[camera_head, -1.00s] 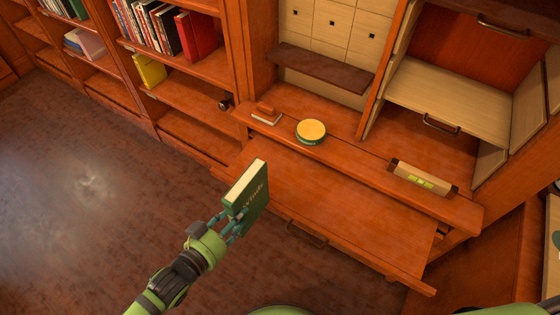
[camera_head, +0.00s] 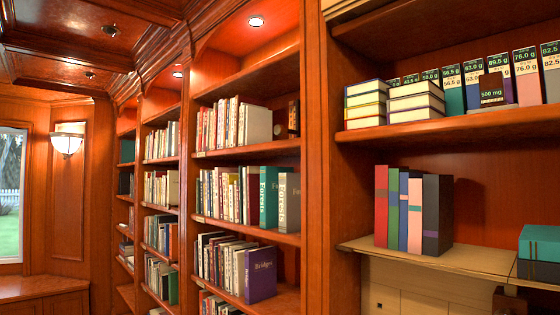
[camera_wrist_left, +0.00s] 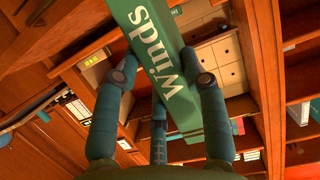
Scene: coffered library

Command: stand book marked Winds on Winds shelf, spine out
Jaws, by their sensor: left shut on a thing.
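The book marked Winds (camera_wrist_left: 150,40) is dark green with pale lettering and shows in the left wrist view, running up out of the top of the picture. My left gripper (camera_wrist_left: 163,82) is shut on it, with fingers on both sides. Neither the book nor my grippers show in the head view. Bookcase shelves (camera_head: 245,151) fill the middle of the head view. A teal book marked Forests (camera_head: 269,198) and a purple book marked Bridges (camera_head: 261,274) stand there, spines out. I cannot make out a shelf marked Winds.
On the right, a shelf (camera_head: 470,127) holds stacked books (camera_head: 416,103) and several labelled weight boxes (camera_head: 527,75). Below, a row of coloured books (camera_head: 405,210) stands on a pale ledge (camera_head: 400,258), with a teal box (camera_head: 540,243) at the right edge. A window (camera_head: 10,200) is far left.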

